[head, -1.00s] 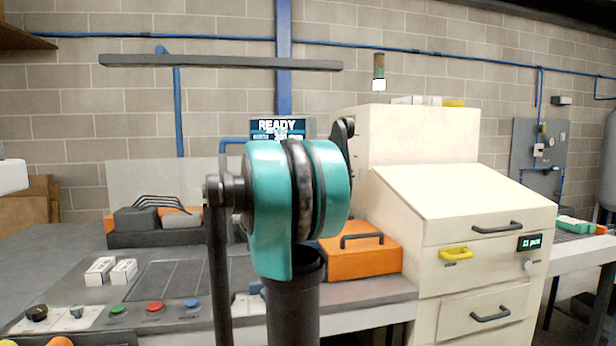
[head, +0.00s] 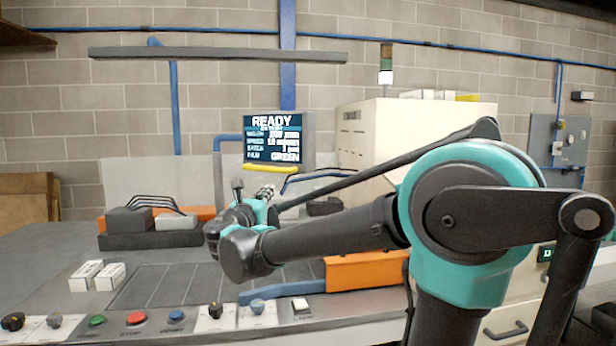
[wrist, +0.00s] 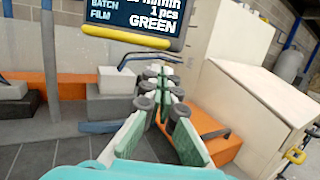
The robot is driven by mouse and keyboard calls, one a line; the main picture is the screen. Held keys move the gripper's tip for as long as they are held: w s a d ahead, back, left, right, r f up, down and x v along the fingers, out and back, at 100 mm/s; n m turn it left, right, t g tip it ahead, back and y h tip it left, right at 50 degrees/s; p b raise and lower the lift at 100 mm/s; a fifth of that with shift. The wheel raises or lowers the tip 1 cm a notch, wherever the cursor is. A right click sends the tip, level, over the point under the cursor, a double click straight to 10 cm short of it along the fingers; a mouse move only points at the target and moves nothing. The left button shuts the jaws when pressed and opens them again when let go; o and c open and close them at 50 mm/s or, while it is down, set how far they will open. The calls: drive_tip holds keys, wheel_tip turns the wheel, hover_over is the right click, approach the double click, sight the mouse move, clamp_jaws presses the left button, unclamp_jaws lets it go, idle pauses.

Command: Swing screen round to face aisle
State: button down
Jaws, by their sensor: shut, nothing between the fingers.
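The screen (head: 279,135) is a dark panel with white and blue text, headed READY, above the back of the bench. It faces roughly toward me. A yellow handle (head: 270,169) runs along its bottom edge. In the wrist view the lower screen (wrist: 118,14) and yellow handle (wrist: 105,33) fill the top. My gripper (head: 266,192) is below the handle, pointing away from the head camera. In the wrist view my gripper (wrist: 163,76) has its green fingers together with nothing between them, below and right of the handle. I cannot tell whether it touches the handle.
A cream machine (head: 375,130) stands right of the screen. An orange box (head: 365,271) is partly hidden behind my arm. A dark tray (head: 150,240) with grey blocks lies left. Buttons and knobs line the bench's front (head: 150,328). A grey bar (head: 215,54) hangs above.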

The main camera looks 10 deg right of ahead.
sight(309, 171)
drive_tip(key=x, duration=1.4)
drive_tip(key=shift+s+d+f, duration=0.1)
drive_tip(key=w+d, duration=0.5)
drive_tip(key=d, duration=0.1)
drive_tip(key=w+d, duration=0.3)
drive_tip(key=d, duration=0.1)
drive_tip(key=shift+w+d, duration=0.1)
drive_tip(key=shift+w, duration=0.2)
drive_tip(key=shift+s, duration=0.1)
